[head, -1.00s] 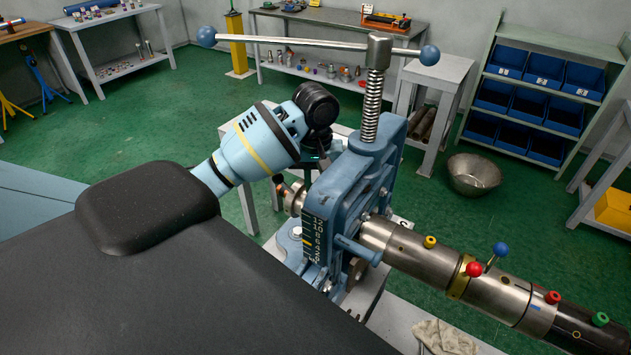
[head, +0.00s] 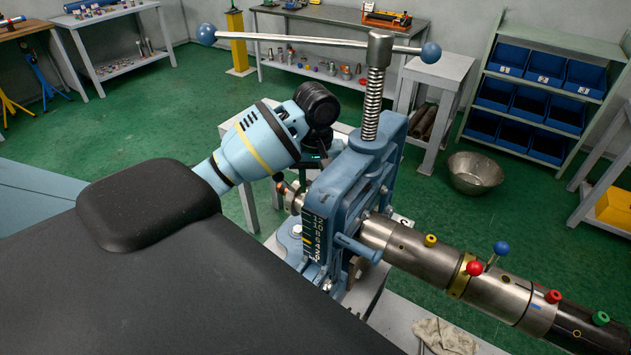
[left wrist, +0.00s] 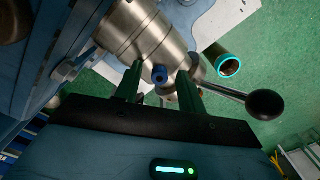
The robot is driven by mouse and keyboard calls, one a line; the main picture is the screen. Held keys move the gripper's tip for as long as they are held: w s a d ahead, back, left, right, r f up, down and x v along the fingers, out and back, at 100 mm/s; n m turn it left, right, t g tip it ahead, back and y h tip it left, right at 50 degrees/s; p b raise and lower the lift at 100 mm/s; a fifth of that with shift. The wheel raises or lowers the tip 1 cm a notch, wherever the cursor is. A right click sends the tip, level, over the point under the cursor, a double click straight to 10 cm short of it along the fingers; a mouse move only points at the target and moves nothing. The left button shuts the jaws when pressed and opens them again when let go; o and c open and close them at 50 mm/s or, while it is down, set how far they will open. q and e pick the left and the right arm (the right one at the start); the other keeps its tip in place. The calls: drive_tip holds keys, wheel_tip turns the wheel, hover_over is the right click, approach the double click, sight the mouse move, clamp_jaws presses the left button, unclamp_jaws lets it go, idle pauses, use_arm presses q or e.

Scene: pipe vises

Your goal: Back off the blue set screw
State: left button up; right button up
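The blue set screw (left wrist: 160,73) shows in the left wrist view as a small blue head on a steel pipe fitting (left wrist: 148,35). My left gripper (left wrist: 160,70) has its two dark fingers apart, one on each side of the blue head, with a visible gap at each side. Whether the fingertips reach down past the head is hard to tell. In the head view my light blue left wrist (head: 262,142) is behind the vise, and the fingers are mostly hidden there. My right gripper is not in view.
The blue pipe vise (head: 350,195) has a long ball-ended handle (head: 300,41) on top. The pipe (head: 490,290) extends right with coloured knobs, including a blue ball (head: 501,248). A black-knobbed lever (left wrist: 264,104) sits close to my right-hand finger. A rag (head: 443,337) lies in front.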

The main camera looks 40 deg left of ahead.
use_arm(q)
drive_tip(key=shift+r, duration=3.9)
